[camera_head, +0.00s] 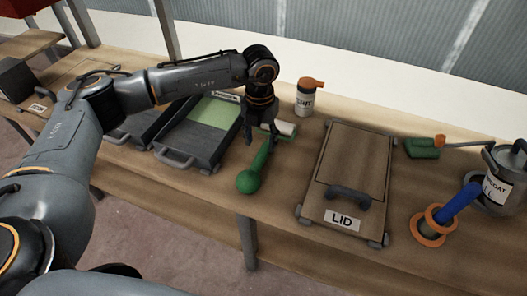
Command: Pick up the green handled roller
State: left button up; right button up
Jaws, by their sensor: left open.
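A roller with a green handle (251,178) lies on the wooden bench. A pale sleeve (286,128) shows just behind it and looks like part of it. The handle's rounded end points toward the bench's front edge. My left gripper (262,138) is open and points down over the far part of the handle, with a finger on either side of it. The gripper hides the part between handle and sleeve, and I cannot tell whether the fingers touch it. My right gripper is not in view.
A tray with a green panel (214,115) stands left of the roller. A bottle with an orange cap (305,100) is behind. A board labelled LID (347,170) lies to the right. Beyond are a green item with an orange part (422,149), a blue-handled item (458,203) and a pot (499,186).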

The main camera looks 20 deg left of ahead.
aim_at(262, 153)
pick_arm(q)
jog(key=shift+s+f, duration=0.1)
jog(key=shift+f, duration=0.45)
jog(key=f, duration=0.2)
jog(key=f+p, duration=0.1)
jog(key=shift+d+f, duration=0.2)
jog(key=shift+f, duration=0.5)
jog(key=shift+c, duration=0.2)
grip_shut()
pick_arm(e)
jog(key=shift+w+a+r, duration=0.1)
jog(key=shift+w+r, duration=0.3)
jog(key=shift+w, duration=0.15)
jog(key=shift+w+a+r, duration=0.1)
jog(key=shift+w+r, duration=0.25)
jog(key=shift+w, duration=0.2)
